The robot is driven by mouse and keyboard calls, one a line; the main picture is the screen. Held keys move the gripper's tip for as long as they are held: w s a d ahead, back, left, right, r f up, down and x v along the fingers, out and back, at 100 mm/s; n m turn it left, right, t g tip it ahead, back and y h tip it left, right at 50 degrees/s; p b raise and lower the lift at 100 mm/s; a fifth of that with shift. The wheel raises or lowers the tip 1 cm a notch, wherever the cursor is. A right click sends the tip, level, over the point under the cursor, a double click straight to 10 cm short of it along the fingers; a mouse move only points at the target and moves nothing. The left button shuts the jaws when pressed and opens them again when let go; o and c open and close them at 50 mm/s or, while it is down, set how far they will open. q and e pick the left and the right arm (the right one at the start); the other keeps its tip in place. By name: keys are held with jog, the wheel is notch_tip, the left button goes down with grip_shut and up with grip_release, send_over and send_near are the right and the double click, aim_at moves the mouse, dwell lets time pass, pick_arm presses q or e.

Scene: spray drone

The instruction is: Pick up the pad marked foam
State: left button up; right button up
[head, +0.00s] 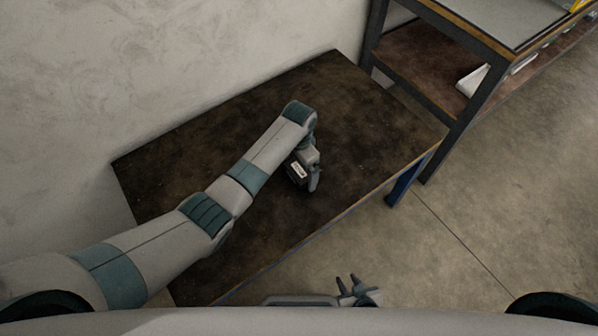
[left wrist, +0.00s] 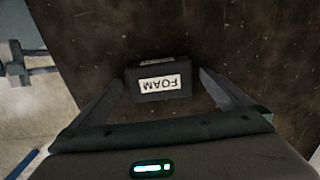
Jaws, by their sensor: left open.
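The pad marked foam (left wrist: 160,93) is a small black block with a white label reading FOAM, upside down in the left wrist view. In the head view the pad (head: 296,178) is small and partly hidden by my left gripper (head: 306,178). My left gripper is open over the dark table, with its fingers on either side of the pad and a narrow gap showing on the right. My right gripper (head: 352,286) is at the bottom of the head view, off the table's front edge, with its fingers apart and empty.
The dark brown table (head: 360,130) is otherwise bare around the pad. A wall (head: 180,70) runs behind it. A metal-framed shelf unit (head: 430,60) stands close to the right, with a white object (head: 473,79) on its lower shelf. Concrete floor is open at the right.

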aim_at(299, 170)
pick_arm(q)
jog(key=c, duration=1.1)
pick_arm(e)
jog(key=shift+s, duration=0.25)
jog(key=shift+s+f, duration=0.1)
jog(key=shift+s, duration=0.1)
pick_arm(q)
jog(key=shift+r, duration=0.85)
notch_tip(299, 170, up, 3)
jog(key=shift+w+f, duration=0.1)
jog(key=shift+f, duration=0.1)
jog(key=d+r, duration=0.2)
jog(key=d, duration=0.2)
jog(key=d+r+b, duration=0.1)
jog(key=d+r, duration=0.1)
jog(key=d, duration=0.1)
jog(key=d+r+b, duration=0.1)
jog(key=d+r, duration=0.1)
jog(key=d, duration=0.2)
jog(key=shift+w+d+r, duration=0.2)
jog(key=shift+d+r, duration=0.1)
jog(key=shift+r, duration=0.05)
pick_arm(e)
jog(key=shift+s+d+f+g+h, duration=0.2)
jog(key=shift+d+f+g, duration=0.25)
jog(key=shift+d+f, duration=0.15)
jog(key=shift+s+d+f+g+h, duration=0.1)
jog(key=shift+s+d+f+g, duration=0.05)
jog(key=shift+d+f+g, duration=0.35)
